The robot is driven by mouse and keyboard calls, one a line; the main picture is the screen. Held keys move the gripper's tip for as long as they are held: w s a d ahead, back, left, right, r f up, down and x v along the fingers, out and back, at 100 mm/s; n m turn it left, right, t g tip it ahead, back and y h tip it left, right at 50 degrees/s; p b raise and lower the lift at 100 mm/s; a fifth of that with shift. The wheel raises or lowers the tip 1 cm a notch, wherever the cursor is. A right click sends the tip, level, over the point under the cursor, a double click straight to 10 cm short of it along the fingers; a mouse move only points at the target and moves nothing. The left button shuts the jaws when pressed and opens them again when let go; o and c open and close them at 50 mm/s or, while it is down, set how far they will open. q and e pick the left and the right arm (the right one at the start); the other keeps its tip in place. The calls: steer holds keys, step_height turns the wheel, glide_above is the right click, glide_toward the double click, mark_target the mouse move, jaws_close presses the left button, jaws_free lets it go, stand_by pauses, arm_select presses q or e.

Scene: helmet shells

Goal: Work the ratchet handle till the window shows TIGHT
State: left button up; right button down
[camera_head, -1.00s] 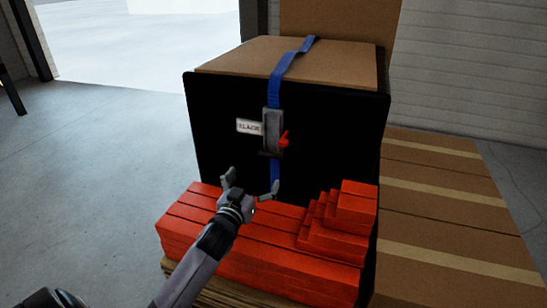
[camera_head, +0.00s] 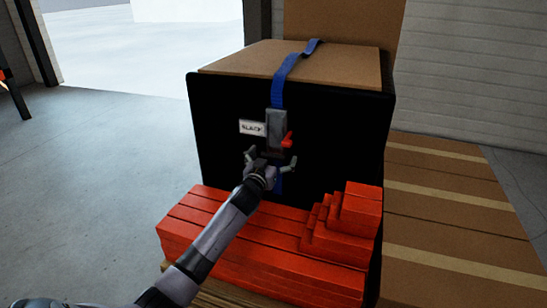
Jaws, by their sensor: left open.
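The ratchet (camera_head: 276,128) is a grey body on a blue strap (camera_head: 279,92) at the front of a black-faced box (camera_head: 340,135). A small red part (camera_head: 288,139) sticks out at its right side. The window label (camera_head: 252,128) left of the ratchet reads SLACK. My left gripper (camera_head: 270,158) is open just below the ratchet, its fingers spread to either side of its lower end. The gripper hides part of the strap below; whether it touches the ratchet I cannot tell. My right gripper is not in view.
Stacked red blocks (camera_head: 260,240) stand in front of the box, stepped higher at the right (camera_head: 361,208), under my left forearm. Cardboard boxes (camera_head: 445,200) lie to the right. The grey floor (camera_head: 90,190) at the left is largely clear.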

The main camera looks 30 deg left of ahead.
arm_select(q)
steer(key=c, duration=1.7)
